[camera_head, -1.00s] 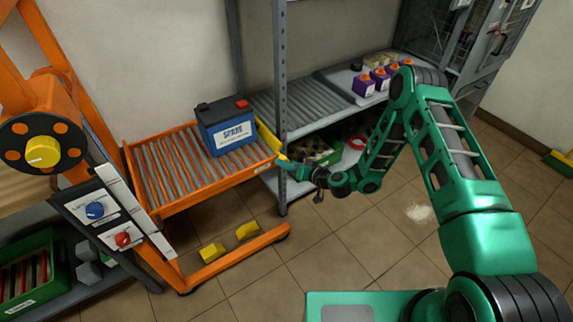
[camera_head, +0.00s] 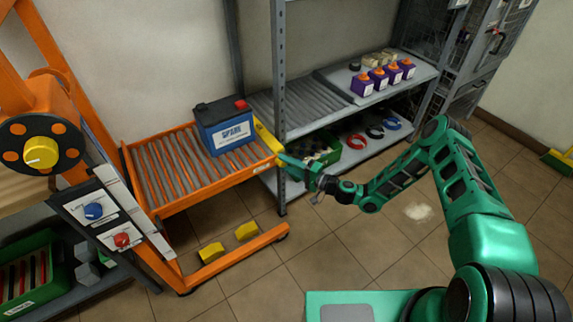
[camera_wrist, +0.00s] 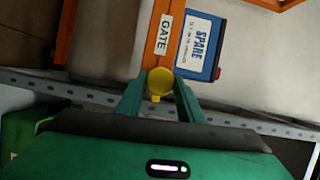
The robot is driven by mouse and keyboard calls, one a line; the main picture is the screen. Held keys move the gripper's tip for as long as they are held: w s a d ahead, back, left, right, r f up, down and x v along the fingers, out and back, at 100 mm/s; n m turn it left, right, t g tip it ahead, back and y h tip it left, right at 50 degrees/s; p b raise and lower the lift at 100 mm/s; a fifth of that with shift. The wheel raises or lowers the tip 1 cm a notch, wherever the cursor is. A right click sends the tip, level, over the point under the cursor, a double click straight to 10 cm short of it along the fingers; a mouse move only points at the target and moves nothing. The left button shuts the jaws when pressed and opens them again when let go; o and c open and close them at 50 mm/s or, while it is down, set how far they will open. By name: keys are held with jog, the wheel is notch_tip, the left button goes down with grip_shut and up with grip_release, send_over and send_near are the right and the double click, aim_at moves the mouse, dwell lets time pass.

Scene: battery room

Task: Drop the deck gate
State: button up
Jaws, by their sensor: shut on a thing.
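In the wrist view the gate (camera_wrist: 163,37) shows as an orange strip with a "GATE" label and a round yellow knob (camera_wrist: 160,82). My gripper (camera_head: 284,160) is at the gate's near end. In the wrist view my gripper (camera_wrist: 160,98) has its two green fingers closed around the knob. A blue and black "SPARE" battery (camera_head: 224,127) stands on the rollers behind the gate.
A grey shelf post (camera_head: 280,75) stands close by the gate and gripper. Behind it are a roller shelf (camera_head: 290,113) and several purple bottles (camera_head: 363,86). A control panel (camera_head: 107,218) with blue and red knobs is at left.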

jog(key=shift+w+d+f+m+t, duration=0.1)
jog(key=shift+d+f+m+t, duration=0.1)
jog(key=shift+m, duration=0.35)
jog(key=shift+d+f+m+t, duration=0.1)
jog(key=shift+f+m, duration=0.05)
jog(key=shift+m, duration=0.4)
jog(key=shift+a, duration=0.1)
jog(key=o, duration=1.1)
jog(key=shift+c, duration=0.2)
jog(key=shift+a+r+y, duration=0.1)
jog(key=shift+y, duration=0.2)
jog(key=v, duration=1)
jog(key=shift+s+d, duration=0.25)
jog(key=shift+d, duration=0.05)
